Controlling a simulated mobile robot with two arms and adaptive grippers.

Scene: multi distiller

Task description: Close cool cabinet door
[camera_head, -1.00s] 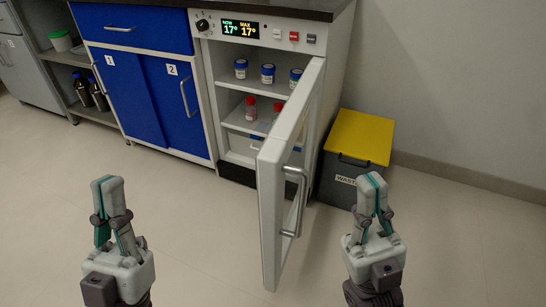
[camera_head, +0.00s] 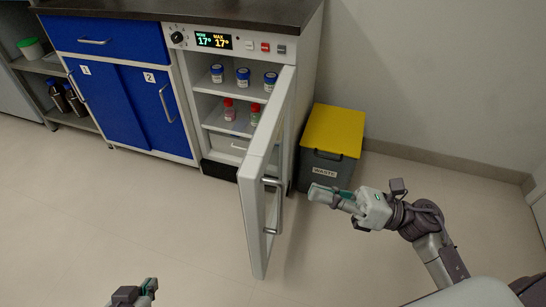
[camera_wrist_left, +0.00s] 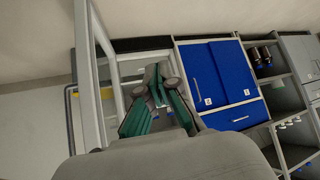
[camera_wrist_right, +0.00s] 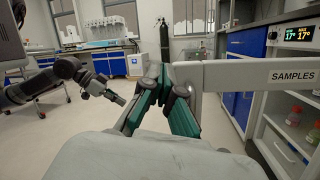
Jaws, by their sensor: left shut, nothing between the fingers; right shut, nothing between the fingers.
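The cool cabinet (camera_head: 226,108) stands with its white door (camera_head: 265,150) swung wide open toward me, hinged on its right. The door's silver handle (camera_head: 270,205) is on the right-hand face in the head view. My right gripper (camera_head: 318,192) is shut and empty, to the right of the handle and apart from it, pointing left. My left gripper (camera_head: 150,286) is low at the front, left of the door. Its fingers (camera_wrist_left: 158,88) are shut and empty in the left wrist view.
A grey waste bin with a yellow lid (camera_head: 333,130) stands right of the cabinet, behind my right gripper. Bottles and jars (camera_head: 243,76) stand on the cabinet shelves. Blue cupboards (camera_head: 125,105) are at the left. The floor left of the door is clear.

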